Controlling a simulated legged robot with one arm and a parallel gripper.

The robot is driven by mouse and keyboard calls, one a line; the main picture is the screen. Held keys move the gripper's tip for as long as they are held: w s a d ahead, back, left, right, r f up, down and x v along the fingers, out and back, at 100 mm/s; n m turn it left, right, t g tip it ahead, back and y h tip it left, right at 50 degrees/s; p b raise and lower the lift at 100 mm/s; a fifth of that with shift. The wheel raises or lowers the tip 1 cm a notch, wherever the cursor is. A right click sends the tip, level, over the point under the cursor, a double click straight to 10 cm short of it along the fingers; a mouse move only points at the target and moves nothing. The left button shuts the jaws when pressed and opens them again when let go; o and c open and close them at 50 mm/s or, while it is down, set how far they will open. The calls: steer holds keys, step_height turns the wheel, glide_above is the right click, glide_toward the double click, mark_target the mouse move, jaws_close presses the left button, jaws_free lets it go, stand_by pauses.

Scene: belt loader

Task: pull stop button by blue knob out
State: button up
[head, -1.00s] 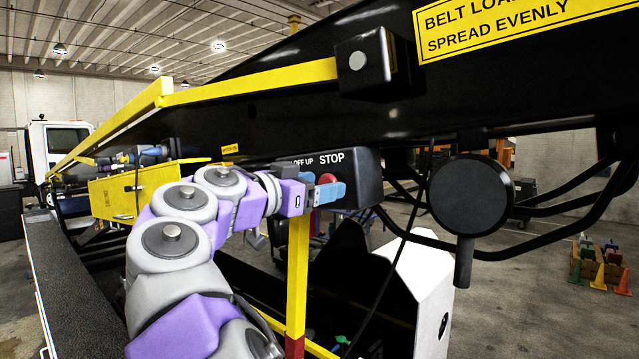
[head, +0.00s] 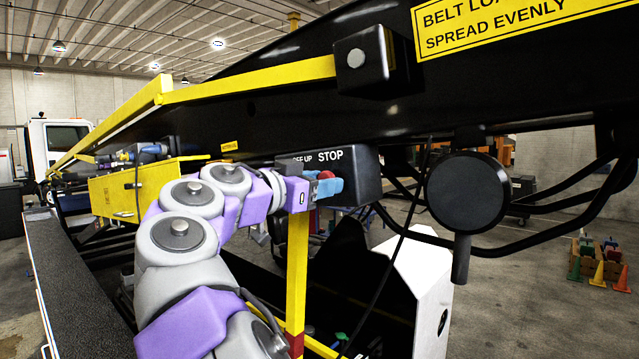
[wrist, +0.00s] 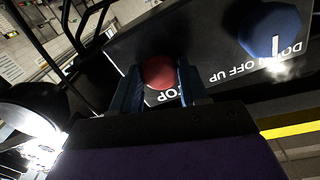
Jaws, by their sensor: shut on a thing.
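The red stop button (head: 325,174) is on the black control box (head: 367,178), just under the word STOP. It also shows in the wrist view (wrist: 161,76), between my two blue fingers. The blue knob (wrist: 268,28) is on the same panel, beside the words DOWN OFF UP, apart from my fingers. My arm hides the knob in the head view. My gripper (head: 328,188) is at the button, and its fingers (wrist: 161,88) are shut on the red button from both sides. The far tips and the button's base are partly hidden.
A yellow post (head: 297,270) stands below the control box. A black round disc (head: 467,193) and curved black pipes are to the right. The black conveyor beam (head: 260,105) with a yellow rail runs above my arm. A white panel (head: 418,285) stands lower right.

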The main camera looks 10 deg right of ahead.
jaws_close()
steer(key=shift+a, duration=0.15)
steer(key=shift+s+a+b, duration=0.4)
steer(key=shift+a+b, duration=0.15)
steer(key=shift+b, duration=0.1)
steer(key=o, duration=0.8)
jaws_free()
steer(key=shift+c, duration=0.2)
steer(key=o, duration=0.3)
steer(key=shift+a, duration=0.3)
steer(key=shift+o, duration=0.2)
steer(key=shift+s, duration=0.1)
